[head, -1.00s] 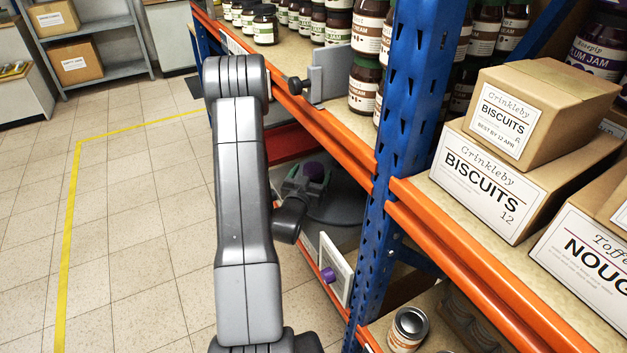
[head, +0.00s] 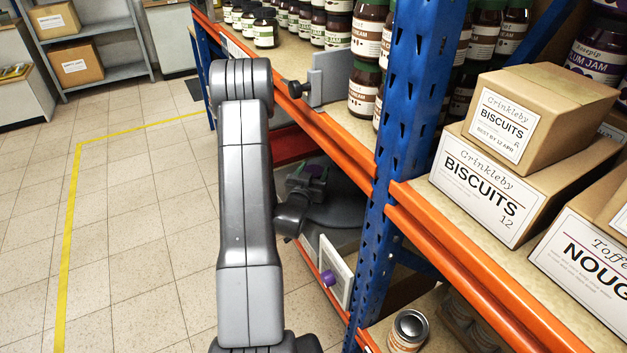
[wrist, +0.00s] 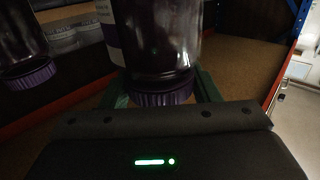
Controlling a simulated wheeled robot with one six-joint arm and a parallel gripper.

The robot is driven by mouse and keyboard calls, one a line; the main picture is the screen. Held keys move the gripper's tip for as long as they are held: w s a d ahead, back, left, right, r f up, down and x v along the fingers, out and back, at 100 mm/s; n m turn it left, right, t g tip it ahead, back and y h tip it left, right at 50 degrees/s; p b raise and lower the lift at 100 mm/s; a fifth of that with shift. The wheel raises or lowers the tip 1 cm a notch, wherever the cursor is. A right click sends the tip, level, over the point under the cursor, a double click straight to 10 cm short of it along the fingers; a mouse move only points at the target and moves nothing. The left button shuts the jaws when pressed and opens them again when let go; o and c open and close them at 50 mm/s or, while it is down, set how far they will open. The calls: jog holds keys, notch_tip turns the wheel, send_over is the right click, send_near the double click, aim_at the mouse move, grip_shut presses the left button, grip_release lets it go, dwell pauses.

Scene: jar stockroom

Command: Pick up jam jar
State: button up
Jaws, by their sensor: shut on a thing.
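In the wrist view, a dark jam jar (wrist: 155,40) with a purple lid (wrist: 165,92) and a pale label stands in front of my gripper (wrist: 163,90). The green fingers lie on both sides of the lid, and the jaws are shut on it. The jar's body is hidden there.
Another purple-lidded jar (wrist: 30,72) is at the left in the wrist view. The blue upright (head: 388,180) and orange beam (head: 330,140) are close to my arm. A white panel (head: 337,272) stands below my gripper. Open floor (head: 140,240) lies to the left.

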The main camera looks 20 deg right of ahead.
jog(key=shift+r+p, duration=0.6)
jog(key=shift+r, duration=4.45)
jog(key=shift+f, duration=0.1)
notch_tip(320, 180, down, 4)
jog(key=b, duration=0.8)
jog(key=shift+f, duration=0.25)
notch_tip(320, 180, down, 2)
jog(key=b, duration=0.6)
jog(key=shift+f, duration=0.2)
jog(key=shift+f, duration=0.2)
